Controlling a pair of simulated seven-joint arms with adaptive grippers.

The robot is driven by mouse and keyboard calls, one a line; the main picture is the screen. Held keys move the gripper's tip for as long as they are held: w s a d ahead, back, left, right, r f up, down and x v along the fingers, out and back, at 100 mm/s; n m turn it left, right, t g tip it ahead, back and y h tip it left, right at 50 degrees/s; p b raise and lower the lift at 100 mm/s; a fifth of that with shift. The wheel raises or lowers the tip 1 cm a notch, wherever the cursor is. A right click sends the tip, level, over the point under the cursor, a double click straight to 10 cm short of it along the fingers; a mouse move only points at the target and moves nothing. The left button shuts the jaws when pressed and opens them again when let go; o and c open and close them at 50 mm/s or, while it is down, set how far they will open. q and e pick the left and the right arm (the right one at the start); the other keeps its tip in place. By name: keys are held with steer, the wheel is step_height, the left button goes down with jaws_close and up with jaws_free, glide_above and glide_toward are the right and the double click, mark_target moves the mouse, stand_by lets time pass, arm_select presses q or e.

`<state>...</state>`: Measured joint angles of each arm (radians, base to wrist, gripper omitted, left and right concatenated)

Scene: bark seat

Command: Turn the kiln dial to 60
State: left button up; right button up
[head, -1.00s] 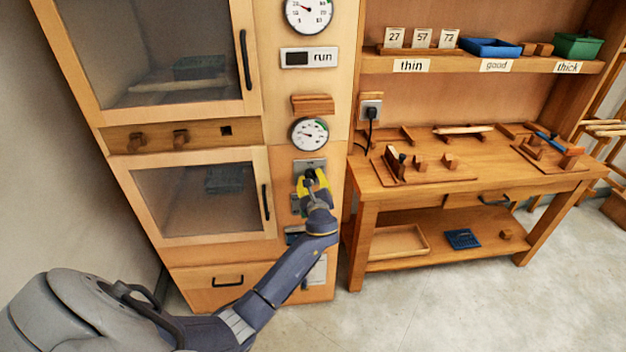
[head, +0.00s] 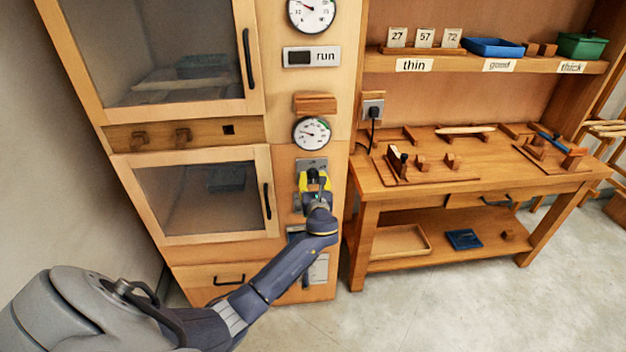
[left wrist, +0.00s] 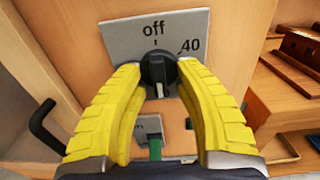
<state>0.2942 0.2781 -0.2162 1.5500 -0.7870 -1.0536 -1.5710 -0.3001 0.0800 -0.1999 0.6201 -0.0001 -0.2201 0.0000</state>
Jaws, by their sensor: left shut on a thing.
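The kiln dial is a black knob (left wrist: 158,69) on a grey plate (left wrist: 118,38) marked "off" at the top and "40" to the right. The plate also shows in the head view (head: 311,165), below the lower gauge. My left gripper (left wrist: 157,78) has its yellow fingers on either side of the knob and is shut on it. In the head view my left gripper (head: 314,182) hides most of the knob. No "60" mark shows; the lower part of the plate is hidden by the fingers. My right gripper is not in view.
The kiln cabinet has a lower glass door (head: 195,195) with a black handle (head: 267,201) left of the dial. Two round gauges, the lower one (head: 311,133), sit above it. A workbench (head: 440,190) with wooden fixtures stands to the right. A green part (left wrist: 155,148) shows below the knob.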

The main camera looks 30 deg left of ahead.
arm_select(q)
steer(key=o, duration=1.1)
steer(key=v, duration=1.2)
